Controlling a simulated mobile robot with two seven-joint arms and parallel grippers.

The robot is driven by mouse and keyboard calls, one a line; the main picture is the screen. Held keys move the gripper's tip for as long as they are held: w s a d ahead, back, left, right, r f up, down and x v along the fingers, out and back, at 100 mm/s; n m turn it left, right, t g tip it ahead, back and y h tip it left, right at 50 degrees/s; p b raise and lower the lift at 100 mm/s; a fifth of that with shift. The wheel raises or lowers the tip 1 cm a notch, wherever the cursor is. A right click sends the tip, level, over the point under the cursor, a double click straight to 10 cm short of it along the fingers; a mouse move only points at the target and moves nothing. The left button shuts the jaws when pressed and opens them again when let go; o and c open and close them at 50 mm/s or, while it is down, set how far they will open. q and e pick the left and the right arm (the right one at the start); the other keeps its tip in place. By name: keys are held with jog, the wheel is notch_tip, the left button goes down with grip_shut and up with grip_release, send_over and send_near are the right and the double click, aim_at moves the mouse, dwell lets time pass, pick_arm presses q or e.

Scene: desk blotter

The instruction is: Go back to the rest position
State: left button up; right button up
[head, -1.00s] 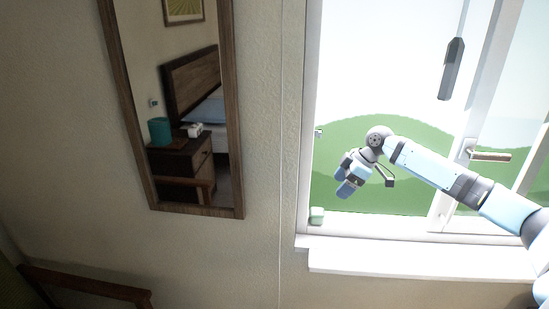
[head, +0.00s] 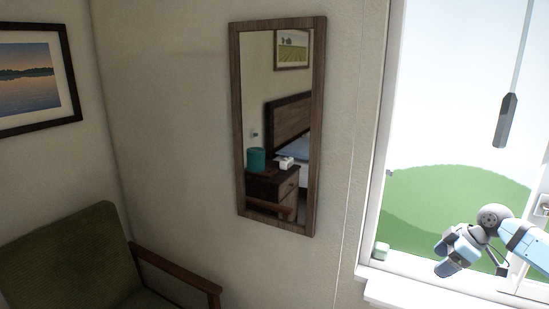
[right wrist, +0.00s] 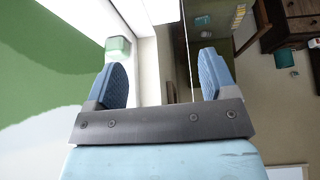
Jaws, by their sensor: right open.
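My right gripper (head: 456,252) is at the lower right of the head view, in front of the window, with its arm coming in from the right edge. In the right wrist view its two blue-padded fingers (right wrist: 160,82) stand wide apart with nothing between them. My left gripper is in neither view now.
The window (head: 455,120) has a white frame and a sill (head: 420,296) below my right gripper. A small pale green block (head: 381,251) sits at the window's lower left corner. A wall mirror (head: 319,130), a framed picture (head: 60,118) and a green armchair (head: 75,250) stand left.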

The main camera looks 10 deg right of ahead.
jog(key=s+a+f+m+t+p, duration=0.1)
jog(key=s+a+f+p, duration=0.15)
jog(key=a+f, duration=0.6)
jog(key=s+a+f+m+t+p, duration=0.15)
jog(key=s+a+f, duration=0.25)
jog(key=a+f, duration=0.45)
pick_arm(q)
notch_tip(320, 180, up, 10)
jog(key=p, duration=0.5)
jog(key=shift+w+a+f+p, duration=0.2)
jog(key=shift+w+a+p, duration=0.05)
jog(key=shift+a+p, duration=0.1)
pick_arm(e)
jog(key=s+a+m+t+h, duration=0.1)
jog(key=s+a+m+t, duration=0.3)
jog(key=s+a, duration=1.3)
jog(key=shift+s+a+r, duration=0.25)
jog(key=shift+a+r, duration=0.2)
jog(key=shift+a, duration=0.45)
